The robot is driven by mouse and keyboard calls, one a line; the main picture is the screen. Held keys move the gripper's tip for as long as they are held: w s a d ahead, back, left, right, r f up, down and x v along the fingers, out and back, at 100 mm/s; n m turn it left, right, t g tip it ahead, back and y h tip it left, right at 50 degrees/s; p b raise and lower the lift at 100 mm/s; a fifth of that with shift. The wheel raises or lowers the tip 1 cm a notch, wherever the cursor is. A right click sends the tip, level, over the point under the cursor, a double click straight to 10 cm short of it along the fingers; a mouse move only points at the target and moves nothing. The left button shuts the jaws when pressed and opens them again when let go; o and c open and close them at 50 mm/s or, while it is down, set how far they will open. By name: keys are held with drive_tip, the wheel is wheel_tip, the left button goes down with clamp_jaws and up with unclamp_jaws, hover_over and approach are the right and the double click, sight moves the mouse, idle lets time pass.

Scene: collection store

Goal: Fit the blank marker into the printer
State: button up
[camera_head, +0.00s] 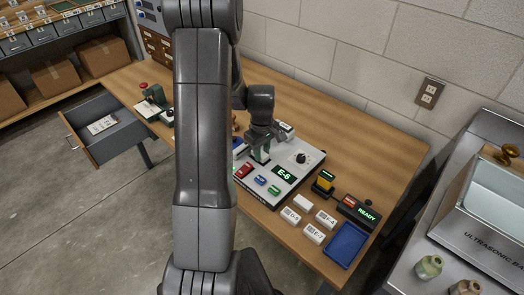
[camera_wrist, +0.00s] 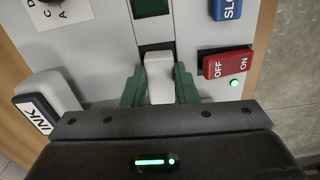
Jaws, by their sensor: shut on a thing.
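The blank marker is a small white block (camera_wrist: 160,76) between the green fingers of my gripper (camera_wrist: 159,86) in the wrist view. My gripper is shut on it. The printer is a light grey sloped console (camera_head: 306,166) on the bench, with a green E-6 display (camera_head: 284,173). In the head view my gripper (camera_head: 261,154) is over the printer's middle. In the wrist view the marker's far end is at a dark opening in the printer's face (camera_wrist: 106,62). I cannot tell how far in it is. The fingers hide its sides.
A red OFF/ON switch (camera_wrist: 228,64) and a white INK part (camera_wrist: 38,110) flank my gripper. Several white labelled blocks (camera_head: 313,234), a blue tray (camera_head: 345,247) and a READY display (camera_head: 361,213) lie at the bench's right. A drawer (camera_head: 105,133) stands open at left.

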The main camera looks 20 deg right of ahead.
drive_tip(key=shift+f+b, duration=0.4)
drive_tip(key=shift+f, duration=0.1)
drive_tip(key=o, duration=1.1)
drive_tip(key=shift+c, duration=0.2)
drive_tip(key=shift+r, duration=0.15)
wheel_tip(320, 180, up, 14)
drive_tip(key=shift+f, duration=0.2)
drive_tip(key=shift+f, duration=0.1)
wheel_tip(320, 180, down, 14)
drive_tip(key=shift+r, duration=0.25)
idle(0.4)
